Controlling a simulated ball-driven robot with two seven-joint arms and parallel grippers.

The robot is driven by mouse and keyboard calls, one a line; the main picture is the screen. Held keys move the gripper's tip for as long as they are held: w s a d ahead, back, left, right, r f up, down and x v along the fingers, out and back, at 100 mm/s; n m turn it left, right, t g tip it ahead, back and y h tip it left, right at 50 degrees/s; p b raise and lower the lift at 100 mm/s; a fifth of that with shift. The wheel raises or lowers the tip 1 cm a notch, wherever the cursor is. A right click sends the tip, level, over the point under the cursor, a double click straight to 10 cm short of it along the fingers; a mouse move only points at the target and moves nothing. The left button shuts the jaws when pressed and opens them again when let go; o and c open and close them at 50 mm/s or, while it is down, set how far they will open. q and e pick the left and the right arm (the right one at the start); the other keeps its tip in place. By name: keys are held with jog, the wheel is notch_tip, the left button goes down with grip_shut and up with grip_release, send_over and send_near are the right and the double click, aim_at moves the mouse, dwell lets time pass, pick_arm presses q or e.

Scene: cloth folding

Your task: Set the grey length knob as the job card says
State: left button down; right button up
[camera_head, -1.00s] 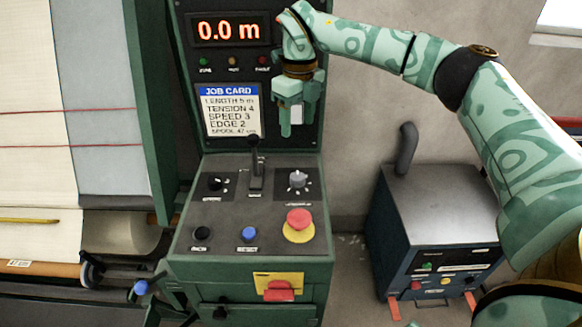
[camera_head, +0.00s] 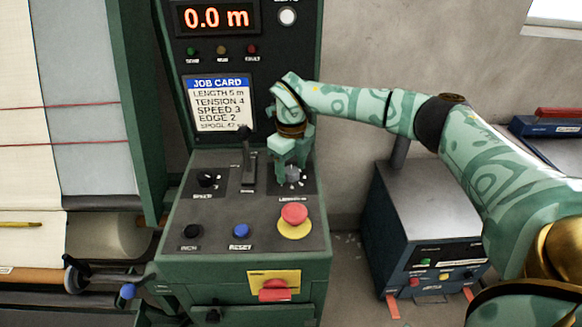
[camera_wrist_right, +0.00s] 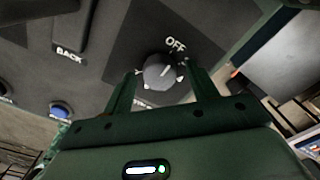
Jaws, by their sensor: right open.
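The grey length knob (camera_head: 292,173) is on the right of the console's sloping panel, partly hidden by my right gripper. In the right wrist view the knob (camera_wrist_right: 160,72) shows with a light pointer line toward the OFF mark. My right gripper (camera_head: 291,168) is over the knob. Its open fingers stand on either side of the knob (camera_wrist_right: 156,82); I cannot tell whether they touch it. The job card (camera_head: 221,103) reads LENGTH 5 m, TENSION 4, SPEED 3, EDGE 2. My left gripper is not in view.
The red display (camera_head: 216,18) reads 0.0 m. A lever (camera_head: 248,160), a black speed knob (camera_head: 208,179), a blue reset button (camera_head: 241,231) and a red emergency stop (camera_head: 295,214) are near the gripper. A blue-grey machine (camera_head: 425,210) stands right of the console.

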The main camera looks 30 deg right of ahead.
jog(key=c, duration=1)
